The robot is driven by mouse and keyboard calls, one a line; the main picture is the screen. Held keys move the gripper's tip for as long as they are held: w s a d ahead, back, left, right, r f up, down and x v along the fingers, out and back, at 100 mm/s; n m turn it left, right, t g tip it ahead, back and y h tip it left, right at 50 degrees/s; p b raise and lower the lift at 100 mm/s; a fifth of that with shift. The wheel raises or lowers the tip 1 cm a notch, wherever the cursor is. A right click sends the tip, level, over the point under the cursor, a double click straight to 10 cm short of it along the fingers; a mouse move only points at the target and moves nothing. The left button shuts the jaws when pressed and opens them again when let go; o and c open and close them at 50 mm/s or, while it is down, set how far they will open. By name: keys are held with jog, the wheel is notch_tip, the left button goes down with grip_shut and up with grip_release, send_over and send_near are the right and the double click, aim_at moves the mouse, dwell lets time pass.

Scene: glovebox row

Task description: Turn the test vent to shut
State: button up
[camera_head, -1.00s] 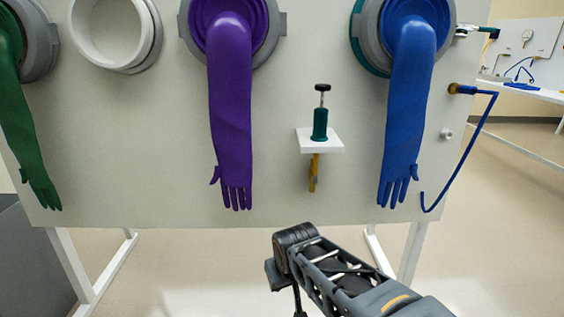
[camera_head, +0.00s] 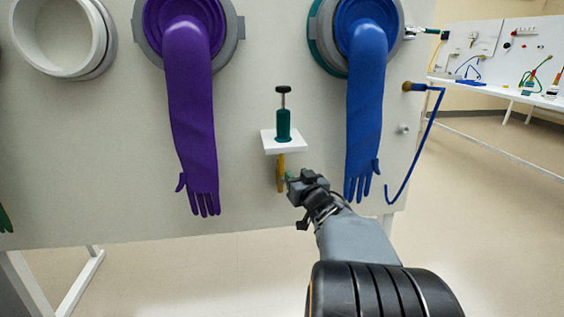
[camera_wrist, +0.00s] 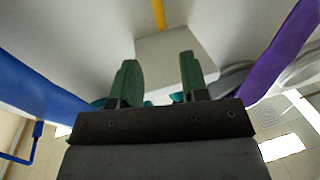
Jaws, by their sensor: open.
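A yellow lever-like piece (camera_head: 281,172) hangs below a small white shelf (camera_head: 270,144) on the panel; I take it for the test vent but cannot be sure. A teal cylinder with a black top knob (camera_head: 283,125) stands upright on the shelf. My gripper (camera_head: 292,179) is just right of the yellow piece, at its lower half. In the wrist view its two green fingers (camera_wrist: 157,78) are apart with nothing between them. The yellow piece (camera_wrist: 158,14) shows there beyond the fingertips, at the top edge. Whether they touch is unclear in the head view.
A purple glove (camera_head: 192,125) hangs left of the shelf and a blue glove (camera_head: 365,120) hangs close on the right, near my arm. A blue hose (camera_head: 425,140) dangles at the panel's right edge. A small knob (camera_head: 402,129) sits beside it. Floor at right is clear.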

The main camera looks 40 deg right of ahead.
aim_at(283, 160)
jog(key=b+x, duration=0.3)
jog(key=x, duration=0.9)
grip_shut()
dwell(0.3)
